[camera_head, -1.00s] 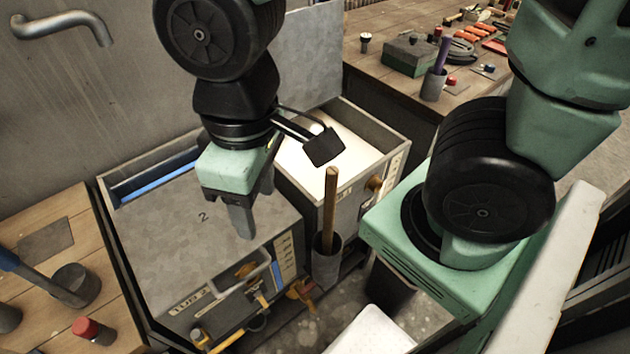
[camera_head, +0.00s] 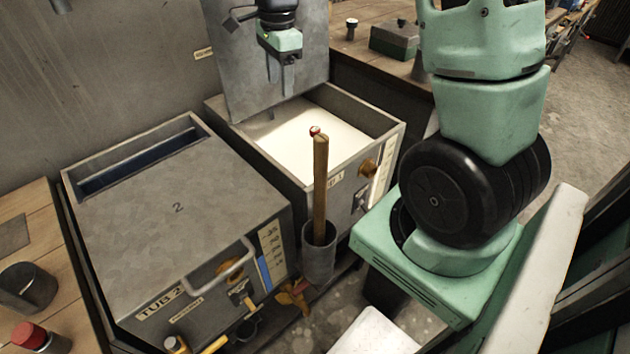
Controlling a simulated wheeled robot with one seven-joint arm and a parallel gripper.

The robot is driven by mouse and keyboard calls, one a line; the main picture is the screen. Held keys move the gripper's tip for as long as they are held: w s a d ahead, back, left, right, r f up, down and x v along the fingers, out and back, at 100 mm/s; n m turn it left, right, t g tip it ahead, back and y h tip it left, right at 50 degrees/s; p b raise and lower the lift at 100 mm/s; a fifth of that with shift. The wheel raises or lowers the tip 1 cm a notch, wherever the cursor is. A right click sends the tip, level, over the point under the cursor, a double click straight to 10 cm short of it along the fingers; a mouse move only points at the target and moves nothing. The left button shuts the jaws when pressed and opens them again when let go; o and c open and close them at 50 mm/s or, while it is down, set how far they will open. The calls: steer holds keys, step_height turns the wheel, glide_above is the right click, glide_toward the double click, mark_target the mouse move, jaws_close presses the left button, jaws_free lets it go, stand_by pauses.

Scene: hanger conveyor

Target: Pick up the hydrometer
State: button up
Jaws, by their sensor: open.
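A small red-and-white tip (camera_head: 315,131) shows just above the wooden handle's top, against the pale liquid of tub 1 (camera_head: 393,133). It may be the hydrometer; the handle hides the rest, and I cannot tell whether the two touch. My gripper (camera_head: 281,82) points down near the back of tub 1, in front of its upright grey panel (camera_head: 312,50). Its fingers are apart with nothing between them. It is up and left of the red-and-white tip in the picture, clear of it.
The wooden handle (camera_head: 320,190) stands in a grey cylinder (camera_head: 318,262) before the tubs. Tub 2 (camera_head: 205,215) is mostly covered, with a gap at its back. A left bench (camera_head: 35,240) holds a cup (camera_head: 28,288) and a red-capped item (camera_head: 30,336). A workbench (camera_head: 375,75) is behind.

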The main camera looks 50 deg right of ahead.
steer(key=d+f+m+b, duration=0.1)
steer(key=d+f+m, duration=0.2)
steer(key=d+m, duration=0.5)
steer(key=n, duration=0.2)
glide_toward(315, 129)
steer(key=shift+h, duration=0.3)
steer(key=f, duration=0.6)
steer(key=shift+w+a, duration=0.25)
steer(key=shift+s+f+p, duration=0.15)
steer(key=shift+f+p, duration=0.45)
steer(key=shift+f, duration=2)
jaws_close()
